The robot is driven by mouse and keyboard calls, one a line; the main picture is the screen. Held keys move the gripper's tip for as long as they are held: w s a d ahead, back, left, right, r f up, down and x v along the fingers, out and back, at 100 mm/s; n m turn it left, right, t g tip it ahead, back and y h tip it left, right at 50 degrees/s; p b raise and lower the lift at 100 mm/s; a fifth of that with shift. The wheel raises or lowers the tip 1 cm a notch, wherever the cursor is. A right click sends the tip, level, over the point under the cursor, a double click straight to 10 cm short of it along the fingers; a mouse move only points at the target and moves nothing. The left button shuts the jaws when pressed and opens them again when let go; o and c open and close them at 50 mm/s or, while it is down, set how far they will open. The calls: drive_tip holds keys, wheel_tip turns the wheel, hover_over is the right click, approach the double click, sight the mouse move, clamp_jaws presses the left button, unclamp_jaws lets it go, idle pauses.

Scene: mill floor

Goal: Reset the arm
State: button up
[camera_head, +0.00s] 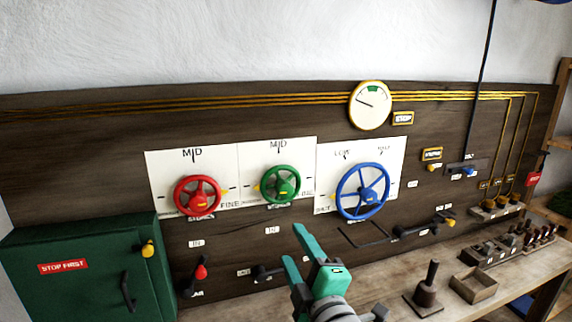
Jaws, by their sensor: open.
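My gripper (297,243) is at the bottom middle of the head view. Its two teal fingers are apart and nothing shows between them. It stands in front of the dark wooden panel (80,140), below the green handwheel (281,184) and left of and below the blue handwheel (362,191). The red handwheel (198,195) is further left. I cannot tell how far the fingers are from the panel.
A green cabinet (80,296) with a "STOP FIRST" label stands at the left. A red-knobbed lever (200,272) is beside it. A gauge (370,105) is above.

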drive_tip(key=s+a+f+m+h, duration=0.15)
drive_tip(key=s+f+m, duration=0.3)
drive_tip(key=f, duration=0.45)
drive_tip(key=s+f+m+h, duration=0.25)
drive_tip(key=f+m, duration=0.25)
drive_tip(key=f, duration=0.4)
drive_tip(key=s+f+m+h, duration=0.1)
drive_tip(key=s+f+m, duration=0.35)
drive_tip(key=f, duration=0.55)
drive_tip(key=s+f+m, duration=0.1)
drive_tip(key=s+f, duration=0.2)
drive_tip(key=s, duration=0.6)
drive_tip(key=s+f+m+g, duration=0.1)
drive_tip(key=s+f, duration=0.2)
drive_tip(key=s, duration=0.6)
drive_tip(key=s+f+m+g, duration=0.1)
drive_tip(key=s+f+m, duration=0.1)
drive_tip(key=s, duration=0.8)
drive_tip(key=shift+a+f+h, duration=0.3)
drive_tip(key=shift+f, duration=0.55)
